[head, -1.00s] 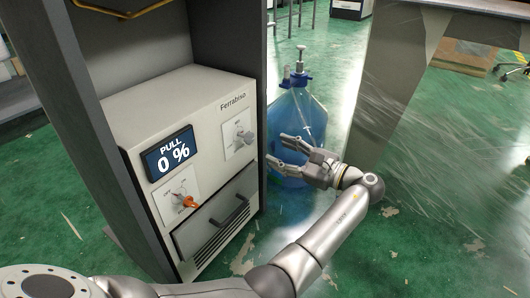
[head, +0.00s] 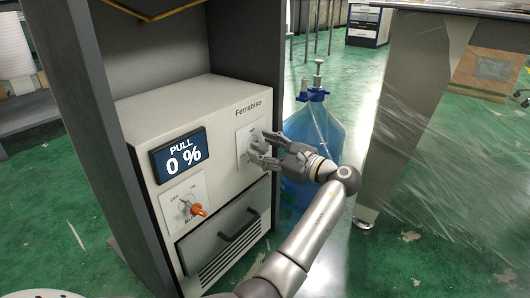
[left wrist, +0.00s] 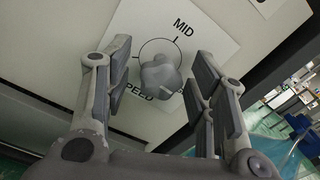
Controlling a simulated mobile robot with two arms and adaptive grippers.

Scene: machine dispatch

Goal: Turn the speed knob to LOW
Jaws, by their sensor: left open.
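The grey speed knob (left wrist: 160,75) sits on a white plate (left wrist: 178,42) printed MID and SPEED in the left wrist view. The rest of the lettering is covered by my fingers. My left gripper (left wrist: 160,62) is open, with one finger on each side of the knob; I cannot tell whether either touches it. In the head view my left gripper (head: 262,149) is at the knob plate (head: 246,130) on the machine's front and largely hides the knob. My right gripper is not in view.
The white Ferrabiso machine (head: 215,112) stands in a dark frame (head: 95,110). It has a display (head: 180,156) reading PULL 0 %, an orange-handled switch (head: 196,209) and a drawer handle (head: 240,229). A blue bottle (head: 312,140) stands beside the frame, close behind my gripper.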

